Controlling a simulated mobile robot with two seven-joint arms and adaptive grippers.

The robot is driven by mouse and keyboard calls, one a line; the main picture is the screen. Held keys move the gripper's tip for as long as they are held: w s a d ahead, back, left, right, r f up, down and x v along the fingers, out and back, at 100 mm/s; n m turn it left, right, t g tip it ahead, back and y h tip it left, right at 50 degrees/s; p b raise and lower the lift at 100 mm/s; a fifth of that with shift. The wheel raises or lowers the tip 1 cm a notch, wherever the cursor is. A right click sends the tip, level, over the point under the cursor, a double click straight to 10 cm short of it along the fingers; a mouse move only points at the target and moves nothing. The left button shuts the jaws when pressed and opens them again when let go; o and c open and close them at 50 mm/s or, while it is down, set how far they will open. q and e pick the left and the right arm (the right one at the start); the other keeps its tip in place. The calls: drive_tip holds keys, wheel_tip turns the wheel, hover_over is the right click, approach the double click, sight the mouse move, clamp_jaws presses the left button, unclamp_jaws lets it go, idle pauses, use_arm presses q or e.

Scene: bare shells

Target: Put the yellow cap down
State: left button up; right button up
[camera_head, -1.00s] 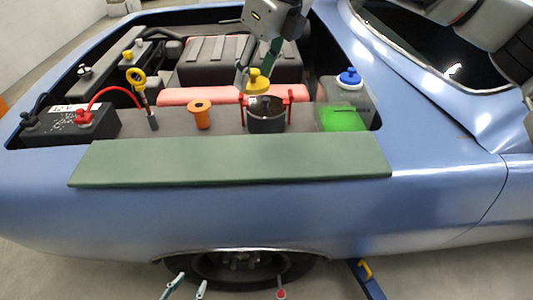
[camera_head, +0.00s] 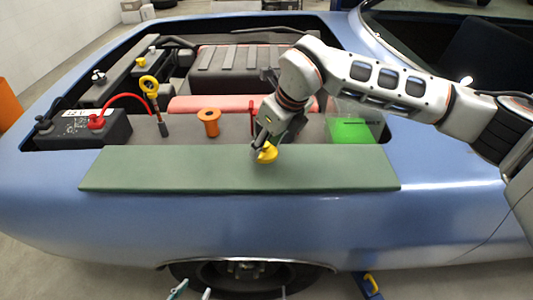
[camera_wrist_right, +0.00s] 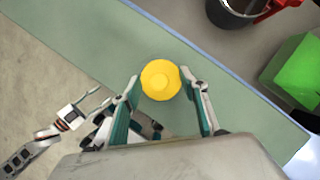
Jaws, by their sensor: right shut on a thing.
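The yellow cap (camera_head: 268,154) is held in my right gripper (camera_head: 262,146), low over the green mat (camera_head: 130,172) on the near fender. The head view does not clearly show whether the cap touches the mat. In the right wrist view the cap (camera_wrist_right: 160,78) sits between the two fingers of the right gripper (camera_wrist_right: 164,88), over the green mat (camera_wrist_right: 240,85). My left gripper (camera_head: 192,292) shows only its fingertips at the bottom edge of the head view, spread apart and empty, away from the cap.
My right arm hides part of the engine bay. An orange cap-like part (camera_head: 209,122), a yellow-ringed dipstick (camera_head: 150,88), a battery (camera_head: 85,128) and a reservoir with green liquid (camera_head: 350,130) stand behind the mat. The dark pot (camera_wrist_right: 232,10) shows in the wrist view. The mat's left part is bare.

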sight(268, 153)
wheel_tip(268, 153, down, 3)
drive_tip(key=shift+f, duration=0.2)
drive_tip(key=shift+f, duration=0.15)
drive_tip(key=o, duration=1)
drive_tip(key=shift+d+r, duration=0.1)
drive_tip(key=shift+r, duration=0.35)
drive_tip(key=v, duration=1.1)
drive_tip(key=shift+s+r+b, duration=0.15)
drive_tip(key=shift+r+b, duration=0.05)
drive_tip(key=shift+b, duration=0.1)
